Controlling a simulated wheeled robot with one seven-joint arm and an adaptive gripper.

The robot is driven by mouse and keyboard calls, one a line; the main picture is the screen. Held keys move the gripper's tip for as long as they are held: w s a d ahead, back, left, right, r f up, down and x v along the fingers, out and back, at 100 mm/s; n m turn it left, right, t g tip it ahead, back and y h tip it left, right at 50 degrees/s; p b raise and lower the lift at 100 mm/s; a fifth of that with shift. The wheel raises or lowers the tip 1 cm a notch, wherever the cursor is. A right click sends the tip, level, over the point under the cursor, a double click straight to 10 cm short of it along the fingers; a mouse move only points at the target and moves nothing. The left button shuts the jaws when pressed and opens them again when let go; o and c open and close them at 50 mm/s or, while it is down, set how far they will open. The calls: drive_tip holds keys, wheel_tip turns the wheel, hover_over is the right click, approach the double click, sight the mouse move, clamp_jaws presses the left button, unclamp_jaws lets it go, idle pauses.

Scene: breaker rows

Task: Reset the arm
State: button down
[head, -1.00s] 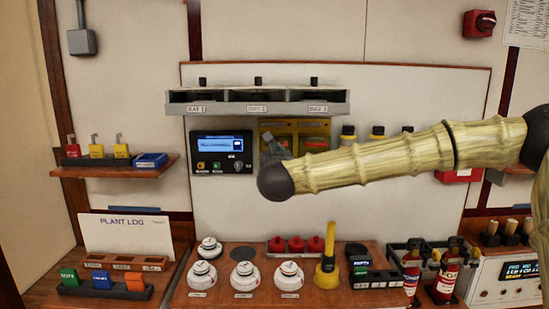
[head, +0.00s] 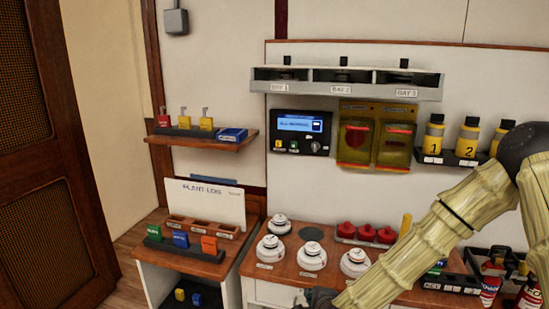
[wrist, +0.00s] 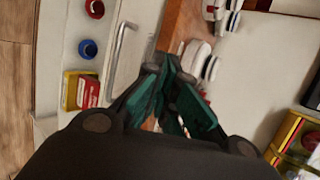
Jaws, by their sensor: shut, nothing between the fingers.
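My arm, pale and bamboo-like, comes in from the right in the head view and slopes down to the bottom edge. My gripper (head: 322,297) shows only as a dark part at the bottom edge there, low in front of the bench. In the wrist view my gripper (wrist: 167,68) is shut and empty, its teal fingers meeting near the bench's wooden edge (wrist: 185,30). No held object shows.
White round detectors (head: 312,256) and red pieces (head: 366,233) stand on the bench. A plant log board (head: 205,203) stands at left. A control panel (head: 303,133) and yellow pouches (head: 375,140) hang on the wall. A cabinet handle (wrist: 118,60) is beside my fingers.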

drive_tip(key=s+f+n+g, duration=0.3)
drive_tip(key=s+f+n, duration=0.3)
drive_tip(key=s+f, duration=0.55)
drive_tip(key=s+d+f+n+g, duration=0.2)
drive_tip(key=s+d+f+n, duration=0.1)
drive_tip(key=s, duration=0.7)
drive_tip(key=s+d+f+n+g+h, duration=0.1)
drive_tip(key=s+d+f+n+g, duration=0.2)
drive_tip(key=s, duration=0.7)
drive_tip(key=s+d+f+n+g, duration=0.3)
drive_tip(key=s+d+f+n, duration=0.2)
drive_tip(key=s, duration=0.5)
wheel_tip(320, 180, down, 2)
drive_tip(key=shift+f+n, duration=0.25)
drive_tip(key=shift+n, duration=0.65)
drive_tip(key=shift+s+d, duration=0.15)
